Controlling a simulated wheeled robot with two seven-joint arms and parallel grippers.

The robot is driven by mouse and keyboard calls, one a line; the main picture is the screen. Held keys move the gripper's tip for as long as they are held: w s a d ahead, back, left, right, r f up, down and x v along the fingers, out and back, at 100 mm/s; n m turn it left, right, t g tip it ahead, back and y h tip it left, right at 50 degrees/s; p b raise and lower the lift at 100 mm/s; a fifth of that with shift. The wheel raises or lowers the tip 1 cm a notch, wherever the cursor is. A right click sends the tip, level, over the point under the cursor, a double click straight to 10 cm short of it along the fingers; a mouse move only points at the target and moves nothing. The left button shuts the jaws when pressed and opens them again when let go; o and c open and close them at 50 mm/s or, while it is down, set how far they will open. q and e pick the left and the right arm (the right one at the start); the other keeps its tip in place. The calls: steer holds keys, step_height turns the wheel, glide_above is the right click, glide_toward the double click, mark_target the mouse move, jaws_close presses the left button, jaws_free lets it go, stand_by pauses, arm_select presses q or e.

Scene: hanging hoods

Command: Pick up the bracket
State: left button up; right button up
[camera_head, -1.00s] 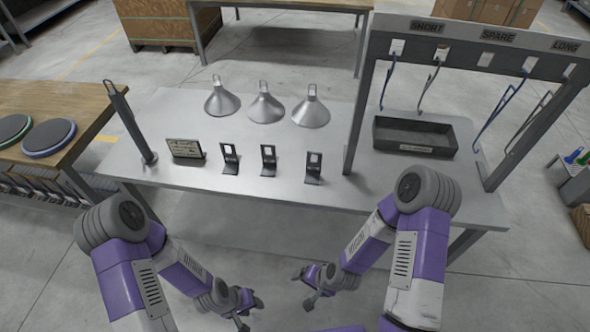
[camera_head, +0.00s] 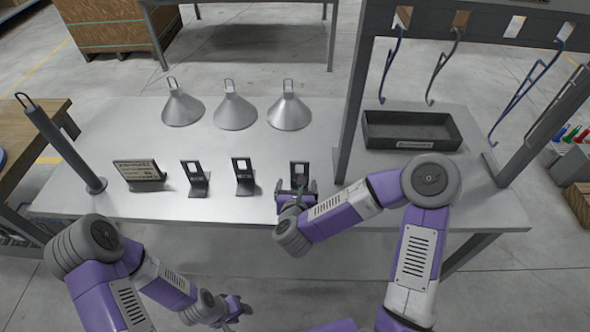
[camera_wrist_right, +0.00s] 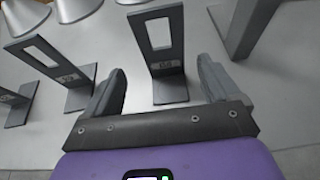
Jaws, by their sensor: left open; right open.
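Three dark L-shaped brackets stand in a row on the grey table: a left one (camera_head: 195,180), a middle one (camera_head: 243,178) and a right one (camera_head: 300,181). Each has an upright plate with a window and a flat foot. My right gripper (camera_head: 296,194) is open at the right bracket, partly hiding its lower part in the head view. In the right wrist view, this bracket (camera_wrist_right: 166,66) stands upright between the spread fingers (camera_wrist_right: 161,74), with gaps on both sides. My left gripper (camera_head: 234,309) is open and empty, low in front of the table.
A sign (camera_head: 138,171) and a grey post (camera_head: 62,145) stand at the left. Three cone hoods (camera_head: 235,112) stand behind the brackets. A dark tray (camera_head: 412,145) sits at the right under a rack with hanging hooks (camera_head: 445,65).

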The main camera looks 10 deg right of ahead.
steer(key=shift+w+d+f, duration=0.3)
steer(key=shift+w, duration=0.25)
steer(key=b+x, duration=0.1)
steer(key=x, duration=0.4)
steer(key=shift+d, duration=0.1)
steer(key=shift+c, duration=0.3)
steer(key=shift+r, duration=0.1)
steer(key=c, duration=1.3)
